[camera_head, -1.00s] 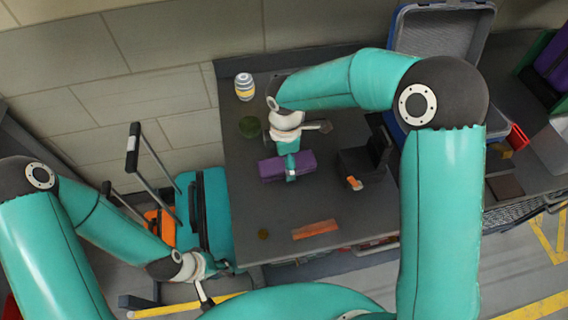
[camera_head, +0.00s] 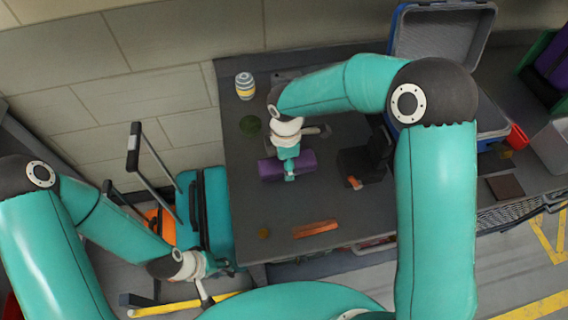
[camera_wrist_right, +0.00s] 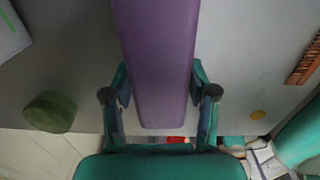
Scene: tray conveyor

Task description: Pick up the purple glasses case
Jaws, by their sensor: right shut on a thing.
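The purple glasses case (camera_head: 305,161) is on the dark table in the head view, lying crosswise. In the right wrist view the case (camera_wrist_right: 155,50) runs lengthwise between the fingers. My right gripper (camera_head: 290,174) is shut on the case near its middle, with one finger on each long side, as the right wrist view (camera_wrist_right: 158,88) shows. I cannot tell whether the case touches the table. My left gripper (camera_head: 206,296) is low at the left, off the table and away from the case. Its fingers are too small and partly hidden to read.
A striped jar (camera_head: 245,87) and a green round thing (camera_head: 250,124) stand behind the case to the left. A dark holder (camera_head: 356,165) is to its right. An orange-brown comb-like thing (camera_head: 315,228) lies in front. An open blue case (camera_head: 443,42) is at the back right.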

